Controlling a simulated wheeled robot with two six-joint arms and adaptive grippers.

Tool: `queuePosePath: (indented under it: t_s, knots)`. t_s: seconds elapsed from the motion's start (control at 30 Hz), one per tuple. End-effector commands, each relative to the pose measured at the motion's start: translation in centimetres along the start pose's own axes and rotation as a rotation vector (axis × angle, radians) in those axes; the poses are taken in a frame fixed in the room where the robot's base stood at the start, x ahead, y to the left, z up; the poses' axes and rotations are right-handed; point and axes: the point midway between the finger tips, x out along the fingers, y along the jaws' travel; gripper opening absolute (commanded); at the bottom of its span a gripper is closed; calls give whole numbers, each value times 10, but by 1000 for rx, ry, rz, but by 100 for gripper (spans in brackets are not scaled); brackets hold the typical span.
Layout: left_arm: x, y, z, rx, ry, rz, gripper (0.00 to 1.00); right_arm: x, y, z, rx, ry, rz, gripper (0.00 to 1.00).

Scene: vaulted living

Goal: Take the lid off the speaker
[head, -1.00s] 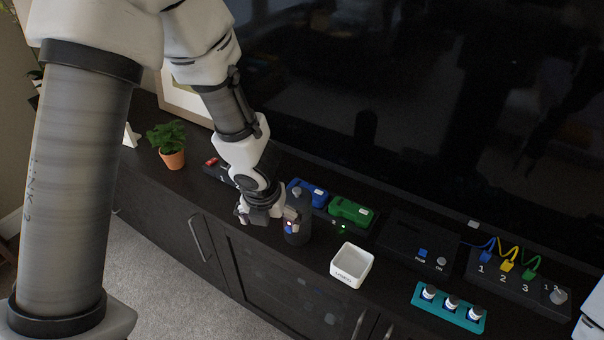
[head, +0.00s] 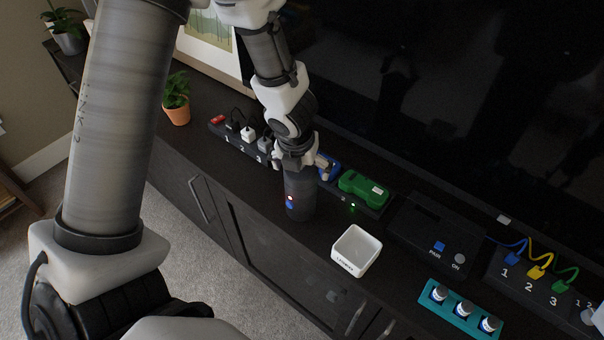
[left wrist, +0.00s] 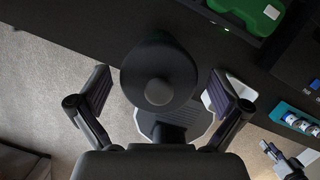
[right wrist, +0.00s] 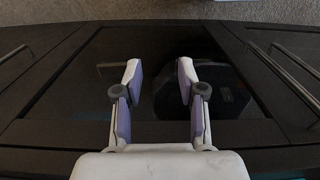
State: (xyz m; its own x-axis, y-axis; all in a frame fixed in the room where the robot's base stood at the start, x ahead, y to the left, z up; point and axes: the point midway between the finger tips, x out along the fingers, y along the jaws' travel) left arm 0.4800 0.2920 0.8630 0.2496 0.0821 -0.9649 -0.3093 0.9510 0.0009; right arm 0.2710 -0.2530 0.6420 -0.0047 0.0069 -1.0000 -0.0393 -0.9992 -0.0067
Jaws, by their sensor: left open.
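The speaker (head: 301,198) is a dark upright cylinder with a small red light and a blue mark on its front, standing on the cabinet top. My left gripper (head: 297,158) is over its top, hiding the lid in the head view. In the left wrist view the speaker's round dark lid (left wrist: 158,62) with a grey knob (left wrist: 158,92) lies between the fingers of my left gripper (left wrist: 164,84). These are open, one on each side, with gaps to the lid. My right gripper (right wrist: 160,72) is open and empty, facing the dark cabinet front.
A white square box (head: 356,250) stands right of the speaker. A green block (head: 363,187) and a blue one sit on a dark strip behind it. A teal rack (head: 460,309) with white-capped bottles is at the right. The television (head: 430,90) rises behind. A potted plant (head: 176,98) stands left.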

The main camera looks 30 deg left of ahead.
Motion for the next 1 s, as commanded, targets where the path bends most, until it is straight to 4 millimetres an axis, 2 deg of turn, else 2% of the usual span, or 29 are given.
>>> queuePosePath:
  t_s: [0.1, 0.17, 0.23, 0.27, 0.57, 0.67, 1.0]
  knots:
    - [-2, 0, 0, 0, -1, 0, 100, -2, 0, 0, 0, 0, 0, 40]
    - [-2, 0, 0, 0, 0, 0, 82, -2, 0, 0, 0, 0, 0, 40]
    - [-2, 0, 0, 0, 0, 0, 57, -2, 0, 0, 0, 0, 0, 40]
    - [-2, 0, 0, 0, 0, 0, 55, -2, 0, 0, 0, 0, 0, 40]
    - [-2, 0, 0, 0, 1, 0, 54, -2, 0, 0, 0, 0, 0, 40]
    - [-9, 0, 2, 0, 0, 0, 54, -9, 0, 0, 0, 0, 0, 40]
    - [-86, 0, 24, -1, -1, 0, 54, -79, -1, 0, 0, 1, 0, 40]
